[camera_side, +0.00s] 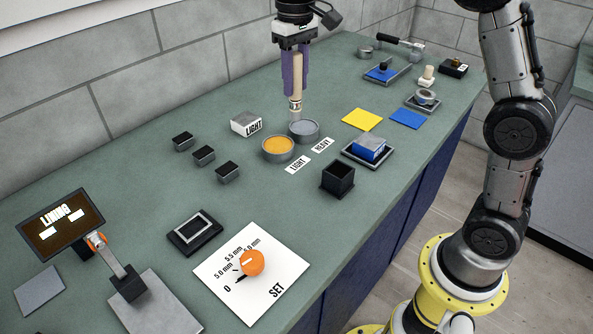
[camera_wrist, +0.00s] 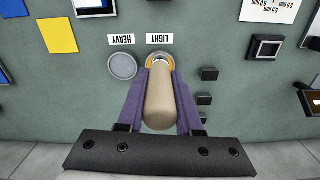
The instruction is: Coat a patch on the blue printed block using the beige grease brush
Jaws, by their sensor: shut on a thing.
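My gripper (camera_side: 295,85) has purple fingers and is shut on the beige grease brush (camera_side: 296,65), which hangs upright, tip down. The brush's thick handle fills the middle of the wrist view (camera_wrist: 160,100), between the fingers (camera_wrist: 160,75). Its tip is close to the two grease pots; I cannot tell whether it touches either. The orange pot (camera_side: 278,148) lies by the LIGHT label (camera_side: 298,164), the grey pot (camera_side: 304,131) by the HEAVY label (camera_side: 323,145). The blue printed block (camera_side: 370,147) sits in a dark tray (camera_side: 352,155) to the right.
A black open box (camera_side: 338,180) stands in front of the blue block's tray. Yellow (camera_side: 362,120) and blue (camera_side: 405,118) squares lie behind it. An orange dial (camera_side: 252,262) is in front.

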